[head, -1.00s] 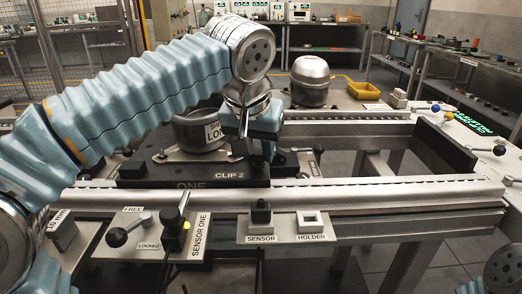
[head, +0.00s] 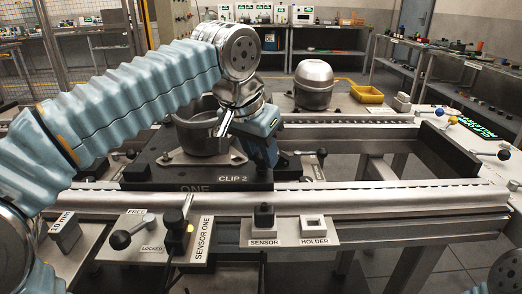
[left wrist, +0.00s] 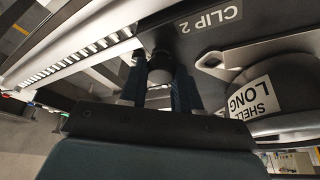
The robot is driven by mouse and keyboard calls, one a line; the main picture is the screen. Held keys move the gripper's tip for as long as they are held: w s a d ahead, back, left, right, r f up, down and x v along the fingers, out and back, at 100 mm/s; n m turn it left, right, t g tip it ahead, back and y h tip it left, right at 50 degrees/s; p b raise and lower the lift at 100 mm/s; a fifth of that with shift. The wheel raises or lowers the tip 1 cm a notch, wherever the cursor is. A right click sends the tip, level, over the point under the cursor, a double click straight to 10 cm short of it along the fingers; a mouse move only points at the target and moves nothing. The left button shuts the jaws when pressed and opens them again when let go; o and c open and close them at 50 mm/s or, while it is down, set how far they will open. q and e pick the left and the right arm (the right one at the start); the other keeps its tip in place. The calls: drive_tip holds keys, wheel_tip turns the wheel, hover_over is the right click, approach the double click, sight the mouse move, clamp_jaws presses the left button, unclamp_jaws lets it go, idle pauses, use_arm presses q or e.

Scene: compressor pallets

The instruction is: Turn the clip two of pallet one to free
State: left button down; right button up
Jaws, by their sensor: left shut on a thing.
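Pallet one (head: 150,172) is a dark plate marked ONE and CLIP 2, sitting on the near rail. A grey pot-like shell (head: 197,137) stands on it; its label reads SHELL LONG in the left wrist view (left wrist: 255,98). My left gripper (head: 264,160) is at the pallet's right end, tilted, beside the shell. In the left wrist view its two fingers (left wrist: 160,95) are shut on a dark knob, clip two (left wrist: 160,66), near the CLIP 2 label. In the head view the gripper hides the clip. My right gripper is not in view.
In front are the sensor one panel (head: 202,240) with a FREE/LOCKED lever (head: 132,231), a sensor block (head: 264,216) and a holder (head: 313,228). Behind stand a closed grey shell (head: 313,85) and a yellow tray (head: 367,94). The rail (head: 390,194) right of the pallet is clear.

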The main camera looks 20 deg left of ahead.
use_arm(q)
drive_tip(key=c, duration=0.8)
unclamp_jaws()
drive_tip(key=shift+r, duration=0.1)
drive_tip(key=p+v, duration=0.3)
drive_tip(key=v, duration=1)
drive_tip(key=shift+s+a+r+p, duration=0.1)
drive_tip(key=shift+s+r+p, duration=0.15)
drive_tip(key=shift+p, duration=0.15)
